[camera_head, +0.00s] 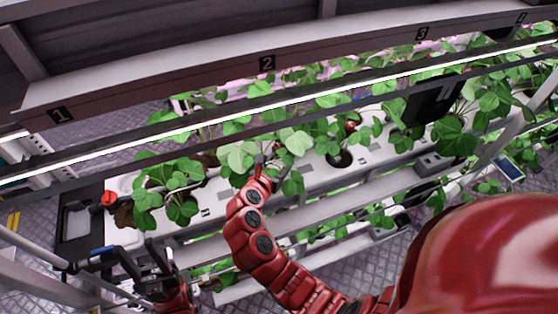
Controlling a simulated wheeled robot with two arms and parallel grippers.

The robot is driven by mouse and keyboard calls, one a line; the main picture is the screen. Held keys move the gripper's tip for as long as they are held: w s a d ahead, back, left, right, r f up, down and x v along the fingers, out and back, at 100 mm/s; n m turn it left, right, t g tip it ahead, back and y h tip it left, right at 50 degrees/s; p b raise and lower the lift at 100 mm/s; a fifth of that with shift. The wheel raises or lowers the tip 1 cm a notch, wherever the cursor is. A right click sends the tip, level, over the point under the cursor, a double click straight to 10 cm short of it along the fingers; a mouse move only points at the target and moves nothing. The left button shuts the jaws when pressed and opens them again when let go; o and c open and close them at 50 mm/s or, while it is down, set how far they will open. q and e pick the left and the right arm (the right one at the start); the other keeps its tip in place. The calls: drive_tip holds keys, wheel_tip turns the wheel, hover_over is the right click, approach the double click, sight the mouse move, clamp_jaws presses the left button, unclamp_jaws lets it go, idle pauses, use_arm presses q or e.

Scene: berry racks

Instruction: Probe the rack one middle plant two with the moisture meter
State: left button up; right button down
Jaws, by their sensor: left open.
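Leafy plants grow in a white trough (315,176) in the rack. A number 2 label (267,64) is on the beam above, and a plant with broad leaves (240,155) stands below it. My left gripper (137,254) is dark, open and seems empty, at the lower left in front of the trough's left end. My other red arm reaches up from the bottom to the plants. Its gripper end (267,168) is small and partly among leaves, so its jaws cannot be read. I cannot make out a moisture meter for sure.
A long beam and bright light strip (190,126) cross above the plants. Labels 1 (60,115), 3 (422,34) and 4 (521,18) mark the beam. A red knob (108,198) is at the trough's left end. A metal rail (300,218) runs in front.

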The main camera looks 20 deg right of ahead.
drive_tip(key=shift+f, duration=1)
unclamp_jaws()
wheel_tip(320, 180, up, 2)
drive_tip(key=shift+r+p, duration=0.15)
drive_tip(key=shift+p, duration=1.1)
drive_tip(key=shift+r+p, duration=0.5)
drive_tip(key=shift+r, duration=1.35)
